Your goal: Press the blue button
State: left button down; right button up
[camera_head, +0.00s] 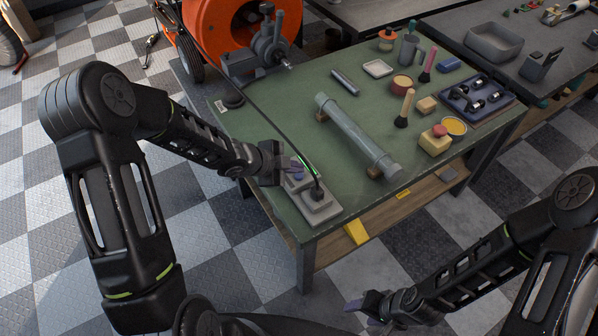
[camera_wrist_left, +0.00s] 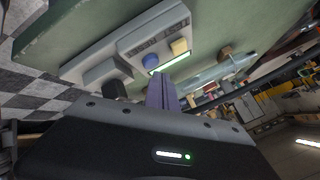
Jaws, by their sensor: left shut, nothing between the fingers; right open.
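A grey control box (camera_head: 317,208) sits on the near left part of the green table. In the left wrist view the control box (camera_wrist_left: 110,57) carries a round blue button (camera_wrist_left: 150,60) beside a square yellow button (camera_wrist_left: 179,46). My left gripper (camera_head: 296,170) is over the far end of the box, and in the head view it covers the button area. Its purple fingers (camera_wrist_left: 162,94) are shut and empty, pointing toward the box close to the blue button. I cannot tell whether they touch it. My right gripper (camera_head: 364,307) is open and empty, low in front of the table.
On the green table (camera_head: 262,112) lies a grey pipe (camera_head: 358,137). A vise (camera_head: 268,45) stands at its far left corner. Brushes, small blocks and a blue tray (camera_head: 476,97) crowd the right side. A black cable runs across to the control box.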

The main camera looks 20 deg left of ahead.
aim_at(296, 177)
pick_arm(q)
jog(key=shift+r, duration=0.15)
notch_tip(296, 177, up, 5)
jog(key=p, duration=0.5)
dwell(1.1)
